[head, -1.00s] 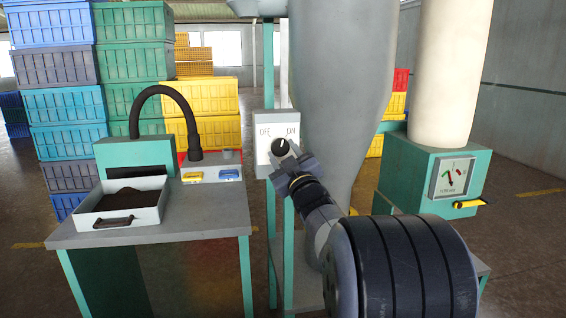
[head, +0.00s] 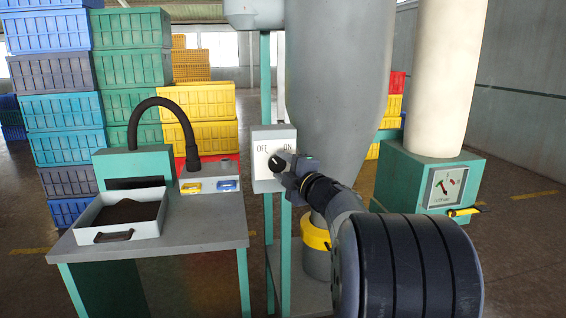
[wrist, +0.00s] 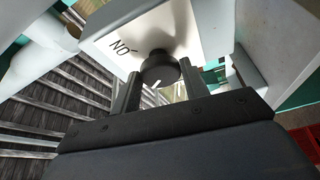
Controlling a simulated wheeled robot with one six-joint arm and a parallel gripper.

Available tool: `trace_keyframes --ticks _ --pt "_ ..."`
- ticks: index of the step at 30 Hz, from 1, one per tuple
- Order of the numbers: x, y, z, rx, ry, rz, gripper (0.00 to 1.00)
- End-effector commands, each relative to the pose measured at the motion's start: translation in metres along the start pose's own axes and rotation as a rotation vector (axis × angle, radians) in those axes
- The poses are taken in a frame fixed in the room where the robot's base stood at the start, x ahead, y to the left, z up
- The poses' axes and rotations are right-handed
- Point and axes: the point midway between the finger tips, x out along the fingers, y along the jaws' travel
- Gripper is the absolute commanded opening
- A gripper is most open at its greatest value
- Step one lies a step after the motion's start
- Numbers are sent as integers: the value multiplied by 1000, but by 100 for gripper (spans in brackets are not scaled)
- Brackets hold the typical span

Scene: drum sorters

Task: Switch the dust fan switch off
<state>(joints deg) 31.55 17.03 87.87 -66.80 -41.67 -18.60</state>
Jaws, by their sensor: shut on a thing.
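The dust fan switch is a pale box (head: 264,183) on a green post, with OFF and ON printed on its face. Its black round knob (head: 275,166) sits below the labels. My gripper (head: 287,170) is at the box front, its jaws shut on the knob. In the wrist view the knob (wrist: 159,68) is between the two dark fingers, with the ON label upside down at its left. A short pale mark shows near the knob there. The gripper partly hides the knob in the head view, so its pointer direction is unclear.
Left of the switch stands a bench (head: 205,226) with a tray of dark material (head: 93,230) and a black bent hose (head: 170,102). A grey cone hopper (head: 335,100) is behind my arm. A green gauge box (head: 408,172) is at the right.

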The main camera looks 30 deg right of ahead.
Motion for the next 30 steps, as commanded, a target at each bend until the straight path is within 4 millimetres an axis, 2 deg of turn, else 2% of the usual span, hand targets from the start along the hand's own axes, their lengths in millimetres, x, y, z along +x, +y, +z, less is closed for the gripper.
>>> trace_keyframes --ticks 9,27,28,30 --pt "0 3 0 -131 0 -53 20" --pt "0 2 0 -165 0 -67 20" --pt "0 2 0 -165 0 -67 45" --pt "0 2 0 -165 0 -67 50"
